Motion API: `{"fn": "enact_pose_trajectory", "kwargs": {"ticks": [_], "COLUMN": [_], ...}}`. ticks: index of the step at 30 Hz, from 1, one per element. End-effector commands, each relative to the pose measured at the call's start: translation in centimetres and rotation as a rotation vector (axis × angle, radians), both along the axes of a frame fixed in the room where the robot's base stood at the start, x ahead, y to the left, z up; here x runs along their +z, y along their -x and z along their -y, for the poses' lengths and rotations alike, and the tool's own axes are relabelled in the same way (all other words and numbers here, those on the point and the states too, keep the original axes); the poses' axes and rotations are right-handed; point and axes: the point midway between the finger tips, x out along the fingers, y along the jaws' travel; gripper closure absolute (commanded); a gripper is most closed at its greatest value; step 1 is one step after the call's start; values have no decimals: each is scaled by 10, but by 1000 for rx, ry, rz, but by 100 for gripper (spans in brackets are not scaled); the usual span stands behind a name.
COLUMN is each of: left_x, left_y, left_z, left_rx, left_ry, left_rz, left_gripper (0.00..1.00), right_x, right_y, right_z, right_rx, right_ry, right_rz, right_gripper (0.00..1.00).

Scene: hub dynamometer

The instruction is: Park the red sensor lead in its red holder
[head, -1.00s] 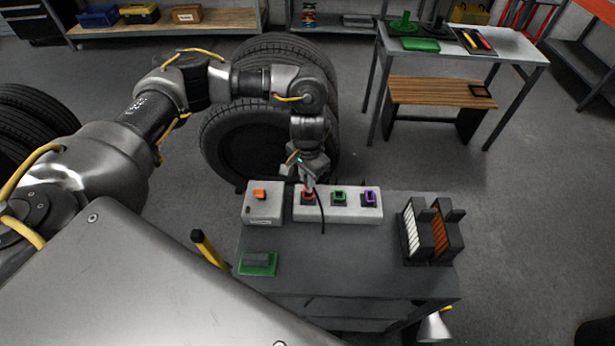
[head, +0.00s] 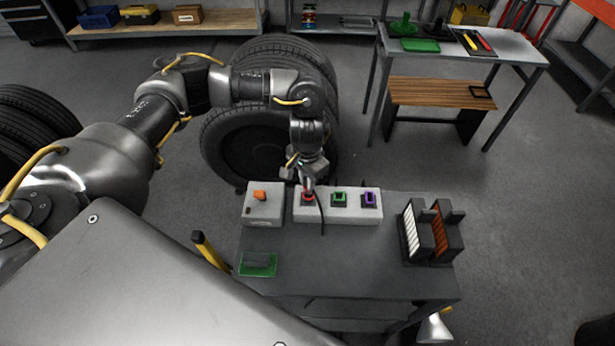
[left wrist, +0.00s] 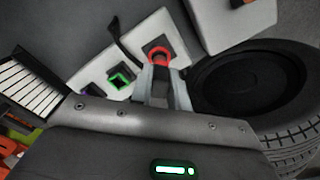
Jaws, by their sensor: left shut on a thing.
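The red holder (head: 307,200) is the left one of three coloured sockets on a pale block; it shows as a red ring in the left wrist view (left wrist: 159,54). My left gripper (head: 308,184) is directly above it, pointing down, shut on the red sensor lead. The lead's dark cable (head: 322,213) hangs over the block's front; it also shows in the left wrist view (left wrist: 123,45). The fingers (left wrist: 164,78) hide most of the lead's body. Its tip is at the red ring, but I cannot tell how deep it sits. My right gripper is not in view.
Green (head: 339,199) and purple (head: 369,199) holders sit to the right on the same block. A grey box with an orange switch (head: 260,195) stands close on the left. Black racks (head: 432,235) stand at the table's right. The table's middle (head: 340,260) is clear.

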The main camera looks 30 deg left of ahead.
Motion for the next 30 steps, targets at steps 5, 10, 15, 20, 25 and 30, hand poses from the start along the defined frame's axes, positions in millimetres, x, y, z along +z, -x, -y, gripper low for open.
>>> {"fn": "enact_pose_trajectory", "kwargs": {"ticks": [5, 10, 15, 20, 25, 30], "left_x": [1, 0, 0, -1, -6, -11], "left_y": [0, 0, 0, 0, 0, 0], "left_z": [0, 0, 0, 0, 0, 0], "left_rx": [-1, -1, -1, -1, -2, -1], "left_ry": [0, 0, 0, 0, 0, 0], "left_rz": [1, 1, 1, 1, 1, 0], "left_gripper": [100, 100, 100, 100, 100, 100], "right_x": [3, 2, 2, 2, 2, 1], "right_y": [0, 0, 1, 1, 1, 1], "right_z": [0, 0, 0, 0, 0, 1], "right_rx": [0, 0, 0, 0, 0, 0], "right_ry": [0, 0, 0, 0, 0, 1], "right_rz": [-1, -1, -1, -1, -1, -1], "right_gripper": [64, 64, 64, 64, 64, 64]}}
